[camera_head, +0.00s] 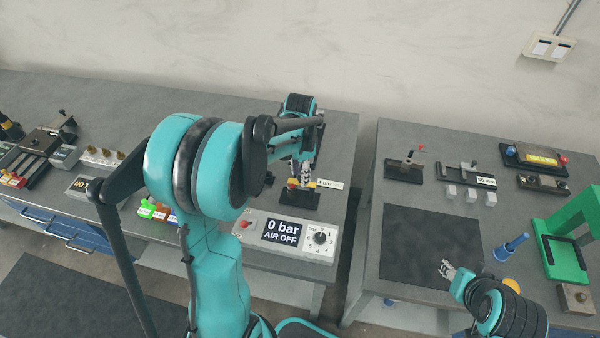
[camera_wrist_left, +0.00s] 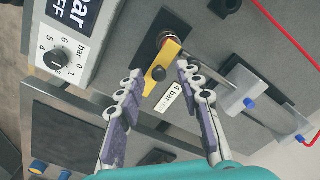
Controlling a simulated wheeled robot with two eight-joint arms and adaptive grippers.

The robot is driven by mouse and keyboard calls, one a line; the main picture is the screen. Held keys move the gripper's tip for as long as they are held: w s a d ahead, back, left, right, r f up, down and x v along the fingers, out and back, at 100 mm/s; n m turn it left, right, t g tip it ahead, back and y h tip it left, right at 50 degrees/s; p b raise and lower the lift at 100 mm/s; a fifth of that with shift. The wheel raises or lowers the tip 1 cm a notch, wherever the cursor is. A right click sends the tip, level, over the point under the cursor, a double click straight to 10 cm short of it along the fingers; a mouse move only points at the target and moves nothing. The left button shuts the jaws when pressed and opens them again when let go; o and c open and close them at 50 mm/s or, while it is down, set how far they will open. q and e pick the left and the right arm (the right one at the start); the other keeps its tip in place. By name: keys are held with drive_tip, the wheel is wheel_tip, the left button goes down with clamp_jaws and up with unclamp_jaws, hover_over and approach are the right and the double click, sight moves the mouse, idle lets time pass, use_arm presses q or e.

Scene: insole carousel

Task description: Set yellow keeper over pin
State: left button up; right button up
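The yellow keeper (camera_wrist_left: 170,60) is a flat bar with a black knob (camera_wrist_left: 158,74) near one end. Its other end lies by a round brass-coloured fitting with a red part (camera_wrist_left: 166,38). I cannot make out whether the pin passes through it. In the head view the keeper (camera_head: 312,184) shows as a small yellow strip above a black base (camera_head: 298,199). My left gripper (camera_wrist_left: 160,88) is open, its fingers apart on either side of the knob end, with no clear contact. My right gripper (camera_head: 447,268) hangs over the right table's front, far from the keeper.
A "4 bar" label (camera_wrist_left: 168,97) lies beside the keeper. The air panel (camera_head: 252,238), reading "0 bar AIR OFF", stands in front. A gap separates the two tables. A dark mat (camera_head: 425,240) on the right table is bare. A green frame (camera_head: 565,250) stands right.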

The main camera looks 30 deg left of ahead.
use_arm(q)
wheel_tip(320, 180, up, 12)
idle(0.6)
idle(0.4)
drive_tip(key=s+d+f+n+t+b, duration=0.2)
drive_tip(key=s+d+f+n+t, duration=0.1)
drive_tip(key=s+d, duration=0.2)
drive_tip(key=s+d+f+n+t+b, duration=0.3)
drive_tip(key=s+d+f+t, duration=0.1)
drive_tip(key=s, duration=0.6)
drive_tip(key=shift+d+f, duration=0.3)
drive_tip(key=shift+d, duration=0.15)
